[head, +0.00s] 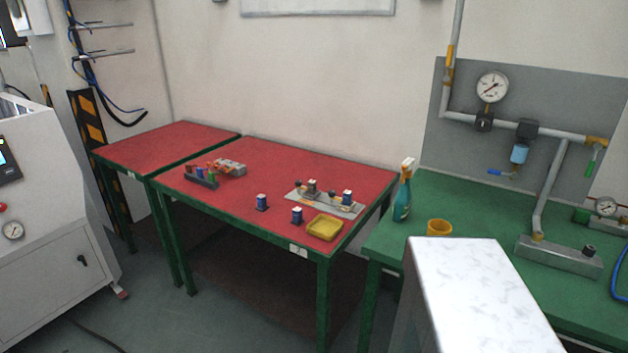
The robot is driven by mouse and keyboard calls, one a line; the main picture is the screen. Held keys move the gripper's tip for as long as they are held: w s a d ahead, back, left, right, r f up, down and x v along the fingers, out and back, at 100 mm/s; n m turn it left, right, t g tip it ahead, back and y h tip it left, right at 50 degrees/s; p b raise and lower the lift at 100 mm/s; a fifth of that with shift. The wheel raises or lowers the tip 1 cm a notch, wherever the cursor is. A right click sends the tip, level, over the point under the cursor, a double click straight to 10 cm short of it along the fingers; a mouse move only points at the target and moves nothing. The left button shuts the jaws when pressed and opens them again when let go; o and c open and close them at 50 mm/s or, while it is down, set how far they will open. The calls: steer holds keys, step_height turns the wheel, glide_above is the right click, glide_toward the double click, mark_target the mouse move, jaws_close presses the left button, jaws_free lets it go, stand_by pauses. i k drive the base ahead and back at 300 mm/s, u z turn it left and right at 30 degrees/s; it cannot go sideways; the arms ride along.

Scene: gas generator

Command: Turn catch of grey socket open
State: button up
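A pale grey plate (335,207) lies on the right part of the red table, with small blocks and dark knobs on it. A small greyish socket-like block (311,186) stands on the plate's left half, and a blue and white piece (347,197) stands on its right half. It is too small to tell for sure which part is the grey socket, or how its catch is turned. My gripper is not in view.
The red table (270,185) also holds a yellow tray (324,228), two blue pieces (262,202) in front of the plate, and a rack of coloured pieces (201,179). A green table (470,205) with a spray bottle (403,195) stands right.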

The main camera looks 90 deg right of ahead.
mark_target(298, 183)
steer(key=u, duration=0.1)
steer(key=k, duration=1.4)
steer(key=z, duration=0.95)
steer(key=i, duration=1.1)
steer(key=z, duration=0.05)
